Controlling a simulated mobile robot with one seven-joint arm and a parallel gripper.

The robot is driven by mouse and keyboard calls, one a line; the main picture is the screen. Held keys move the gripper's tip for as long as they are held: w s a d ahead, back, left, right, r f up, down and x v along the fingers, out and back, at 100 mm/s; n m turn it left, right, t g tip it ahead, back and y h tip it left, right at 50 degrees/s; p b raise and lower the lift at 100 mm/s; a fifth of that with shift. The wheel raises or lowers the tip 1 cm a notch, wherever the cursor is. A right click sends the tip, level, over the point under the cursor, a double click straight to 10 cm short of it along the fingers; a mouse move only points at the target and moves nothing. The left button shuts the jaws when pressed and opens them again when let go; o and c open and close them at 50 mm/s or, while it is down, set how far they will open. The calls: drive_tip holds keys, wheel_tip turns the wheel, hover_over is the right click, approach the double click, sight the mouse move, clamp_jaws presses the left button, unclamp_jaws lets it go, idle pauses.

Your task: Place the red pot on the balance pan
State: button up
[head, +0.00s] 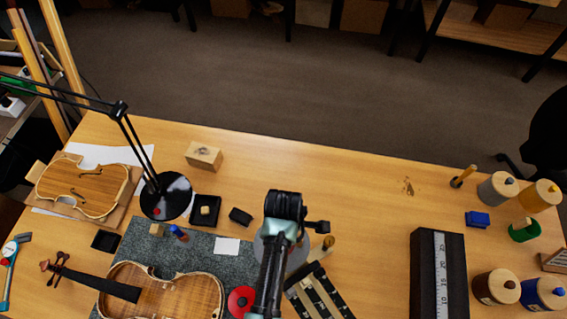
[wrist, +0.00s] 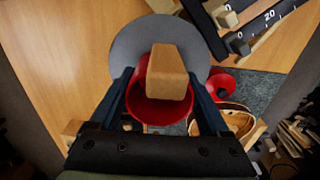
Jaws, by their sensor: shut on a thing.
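The red pot (wrist: 160,108) is between the two fingers of my gripper (wrist: 161,76) in the wrist view, and the fingers are shut on its sides. A tan block (wrist: 168,70) stands up out of the pot's mouth. The grey round balance pan (wrist: 128,42) is behind the pot in the wrist view. In the head view part of the pan (head: 261,246) shows beside my arm, which hides the pot and fingertips. I cannot tell whether the pot touches the pan.
A red round piece (head: 241,300) lies near the violin body (head: 165,292) on the grey mat (head: 205,258). A slotted black rack (head: 318,292) and a black block with a ruler (head: 438,275) stand to the right. Several lidded jars (head: 497,287) are at the far right.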

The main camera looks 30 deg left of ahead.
drive_tip(key=shift+f, duration=0.2)
drive_tip(key=o, duration=1.2)
drive_tip(key=shift+r, duration=0.1)
drive_tip(key=shift+c, duration=0.2)
wheel_tip(320, 180, up, 12)
drive_tip(key=b, duration=0.1)
drive_tip(key=w+r+m+t+y, duration=0.2)
drive_tip(key=w+r+m+t, duration=0.6)
drive_tip(key=w+r, duration=0.9)
drive_tip(key=w+d+r+m+t, duration=0.15)
drive_tip(key=r+t, duration=0.25)
drive_tip(key=r, duration=0.5)
drive_tip(key=w+d+r+m+t, duration=0.1)
drive_tip(key=d+r+m+t, duration=0.2)
drive_tip(key=r, duration=0.5)
drive_tip(key=s+d+r+m+t, duration=0.2)
drive_tip(key=s+r+m+t, duration=0.1)
drive_tip(key=r, duration=0.7)
drive_tip(key=s+d+r+m+t+h, duration=0.1)
drive_tip(key=s+r+t, duration=0.4)
drive_tip(key=r, duration=0.5)
drive_tip(key=s+d+r+m+t+h, duration=0.1)
drive_tip(key=s+d+r+m+t, duration=0.2)
drive_tip(key=r, duration=0.7)
drive_tip(key=s+m+t, duration=0.1)
drive_tip(key=s+m, duration=0.1)
drive_tip(key=s, duration=0.1)
drive_tip(key=shift+d, duration=0.4)
